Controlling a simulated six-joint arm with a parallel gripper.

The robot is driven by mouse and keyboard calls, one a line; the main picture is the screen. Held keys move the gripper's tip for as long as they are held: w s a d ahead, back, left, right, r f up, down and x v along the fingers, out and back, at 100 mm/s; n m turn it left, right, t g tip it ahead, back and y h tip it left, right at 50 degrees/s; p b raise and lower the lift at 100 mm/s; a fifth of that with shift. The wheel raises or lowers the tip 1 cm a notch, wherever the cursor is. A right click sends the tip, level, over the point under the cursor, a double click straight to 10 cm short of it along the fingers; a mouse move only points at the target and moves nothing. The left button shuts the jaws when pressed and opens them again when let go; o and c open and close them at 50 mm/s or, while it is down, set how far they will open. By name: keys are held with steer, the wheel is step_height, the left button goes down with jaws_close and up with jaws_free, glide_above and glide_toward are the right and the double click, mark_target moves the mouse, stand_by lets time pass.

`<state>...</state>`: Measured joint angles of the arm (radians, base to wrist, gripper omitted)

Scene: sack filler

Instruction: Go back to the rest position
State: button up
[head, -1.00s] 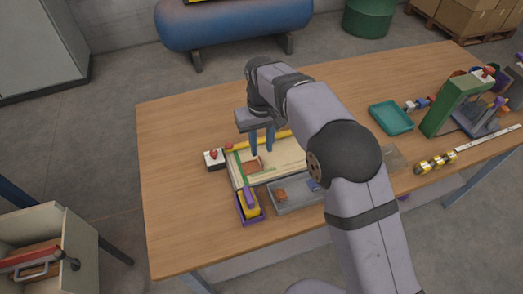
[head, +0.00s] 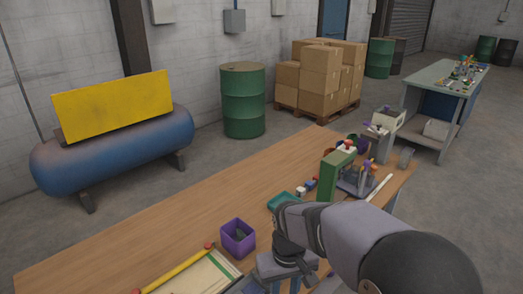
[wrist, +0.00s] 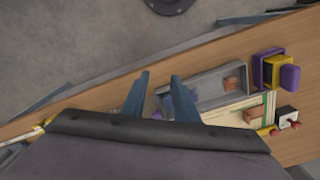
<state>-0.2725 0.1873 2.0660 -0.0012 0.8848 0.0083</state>
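My gripper (head: 287,283) is at the lower edge of the head view, over the wooden table. In the wrist view its two blue-grey fingers (wrist: 159,97) stand apart with nothing between them. The wrist view shows a grey tray (wrist: 218,78) right of the fingers, at a lower level. The pale board (wrist: 238,109) with a green strip lies beside the tray; a reddish-brown piece rests on it. The task names no object.
A purple open box (head: 238,241) and a yellow rod (head: 178,271) are left of my arm. A teal tray (head: 283,202) and green stand (head: 334,174) are beyond it. The table's left middle is clear. A yellow-purple holder (wrist: 272,70) is in the wrist view.

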steer(key=s+d+f+m, duration=0.2)
steer(key=s+d+m, duration=0.1)
steer(key=s+d, duration=0.6)
steer(key=shift+s+d+f, duration=0.2)
steer(key=shift+s+f, duration=0.15)
steer(key=shift+s, duration=0.9)
